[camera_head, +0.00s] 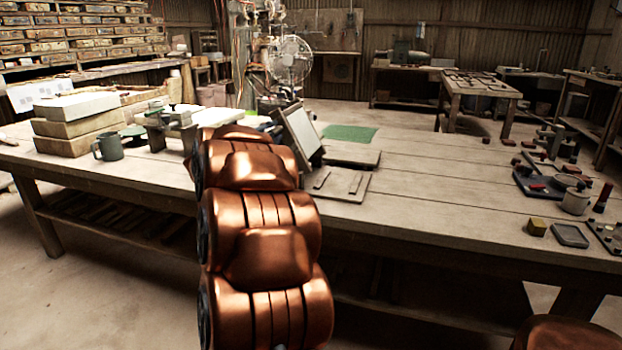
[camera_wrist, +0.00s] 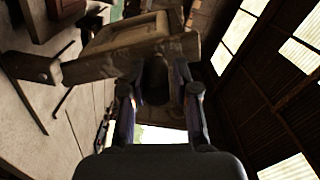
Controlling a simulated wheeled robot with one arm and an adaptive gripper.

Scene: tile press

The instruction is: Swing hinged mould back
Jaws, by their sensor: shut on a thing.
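The hinged mould (camera_head: 300,132) stands tilted up in the head view, a pale flat panel with a dark edge, above the wooden table. In the wrist view the mould (camera_wrist: 125,40) appears as a worn frame with a raised rectangular panel. My gripper (camera_wrist: 158,82) is shut on a dark rounded part at the mould's edge, which looks like its handle. The fingers stand on both sides of that part. In the head view my copper-coloured arm hides the gripper and the mould's lower left side.
A flat board with two strips (camera_head: 340,184) lies right of the mould. A green mat (camera_head: 349,133) lies behind it. A mug (camera_head: 108,147) and stacked blocks (camera_head: 75,128) stand at left. Trays and small items (camera_head: 545,182) crowd the right end. The table's middle right is clear.

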